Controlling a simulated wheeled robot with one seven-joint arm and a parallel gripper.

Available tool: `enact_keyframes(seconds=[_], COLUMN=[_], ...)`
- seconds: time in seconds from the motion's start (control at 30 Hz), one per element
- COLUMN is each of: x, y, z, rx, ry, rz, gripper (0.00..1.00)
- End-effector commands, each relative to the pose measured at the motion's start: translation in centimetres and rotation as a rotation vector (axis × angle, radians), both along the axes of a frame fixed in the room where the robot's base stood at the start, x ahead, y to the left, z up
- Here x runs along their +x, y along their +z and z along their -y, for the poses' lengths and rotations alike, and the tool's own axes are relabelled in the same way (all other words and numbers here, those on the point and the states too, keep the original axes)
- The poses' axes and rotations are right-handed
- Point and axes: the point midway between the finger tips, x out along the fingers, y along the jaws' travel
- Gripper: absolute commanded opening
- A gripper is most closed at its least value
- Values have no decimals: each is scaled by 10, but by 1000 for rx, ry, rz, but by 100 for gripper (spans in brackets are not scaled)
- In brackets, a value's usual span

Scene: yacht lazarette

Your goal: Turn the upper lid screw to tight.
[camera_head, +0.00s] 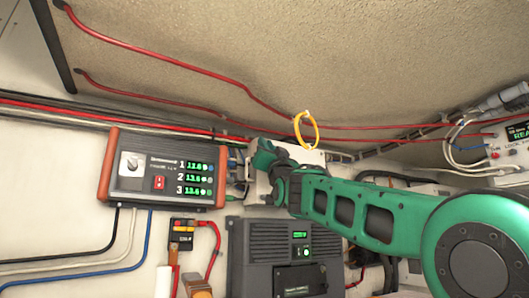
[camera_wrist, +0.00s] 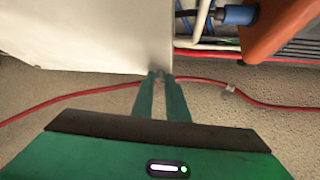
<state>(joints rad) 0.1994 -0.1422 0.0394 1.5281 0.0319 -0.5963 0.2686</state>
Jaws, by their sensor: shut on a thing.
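A white box with a flat lid (camera_head: 259,188) is fixed to the wall in the middle of the head view, partly hidden behind my gripper (camera_head: 264,157). In the wrist view the white lid (camera_wrist: 90,35) fills the upper left. My gripper's two green fingers (camera_wrist: 160,75) meet at the lid's edge, near its corner. They are closed on a small greyish thing, apparently the upper lid screw (camera_wrist: 160,72), which is mostly hidden between the fingertips. Its slot or mark cannot be seen. The lower part of the lid is largely covered by my arm in the head view.
An orange-sided panel with green readouts (camera_head: 163,170) is just left of the box. A yellow loop (camera_head: 306,131) hangs from red cable (camera_head: 230,80) above my wrist. A dark charger unit (camera_head: 285,255) is below. Cables run close along the wall top.

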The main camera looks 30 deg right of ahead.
Motion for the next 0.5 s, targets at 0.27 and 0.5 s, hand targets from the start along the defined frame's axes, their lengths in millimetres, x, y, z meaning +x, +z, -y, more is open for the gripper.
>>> enact_keyframes(seconds=[0.27, 0.5], x=[2, 3], y=[1, 3], z=[-9, -12], rx=[248, 479], ry=[9, 7], rz=[-2, -2], gripper=[0, 0])
